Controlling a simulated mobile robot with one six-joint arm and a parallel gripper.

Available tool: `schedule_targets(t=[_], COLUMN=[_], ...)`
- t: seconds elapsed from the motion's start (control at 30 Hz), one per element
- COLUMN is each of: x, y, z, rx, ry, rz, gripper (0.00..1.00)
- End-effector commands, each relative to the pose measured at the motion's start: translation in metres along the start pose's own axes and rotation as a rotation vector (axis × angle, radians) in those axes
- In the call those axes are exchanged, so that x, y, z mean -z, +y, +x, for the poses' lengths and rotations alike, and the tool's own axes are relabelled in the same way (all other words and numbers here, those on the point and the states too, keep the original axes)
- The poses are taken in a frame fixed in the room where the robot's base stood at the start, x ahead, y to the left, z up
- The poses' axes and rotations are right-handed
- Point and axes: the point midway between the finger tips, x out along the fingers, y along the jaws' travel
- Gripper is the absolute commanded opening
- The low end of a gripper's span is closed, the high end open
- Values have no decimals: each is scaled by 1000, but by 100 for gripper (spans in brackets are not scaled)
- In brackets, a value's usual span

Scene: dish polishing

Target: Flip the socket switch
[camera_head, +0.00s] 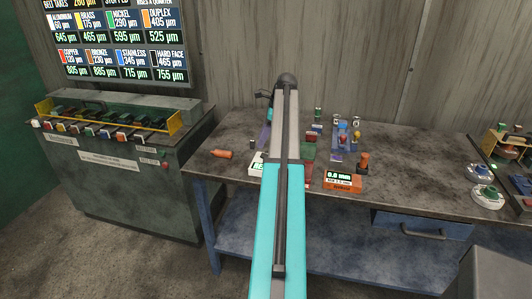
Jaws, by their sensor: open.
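I cannot pick out a socket switch with certainty in the head view. The workbench (230,135) carries several small devices, too small to tell whether one is a socket with a switch. An orange box with a lit display (343,180) stands near its front edge. A white box with green display marks (257,163) is partly hidden by my arm. My arm reaches up the middle of the view and over the bench. Dark wrist parts show at its far end, near the back wall.
A grey-green cabinet (135,185) with a row of coloured pieces and a red button (165,164) stands at left. An orange cylinder (221,154) lies on the bench. Blue-white round items (487,195) stand at right. A blue drawer (422,225) sits under the top.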

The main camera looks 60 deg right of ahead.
Motion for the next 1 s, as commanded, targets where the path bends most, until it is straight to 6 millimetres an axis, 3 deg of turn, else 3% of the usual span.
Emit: schedule_targets(t=[0.1, 0.3, 0.77, 1.0], x=[27, 45, 46, 45], y=[-14, -19, -19, -19], z=[-35, -60, -59, -44], rx=[19, 29, 30, 29], ry=[-13, -24, -25, -25], rz=[105, 187, 190, 190], gripper=[42, 42, 42, 42])
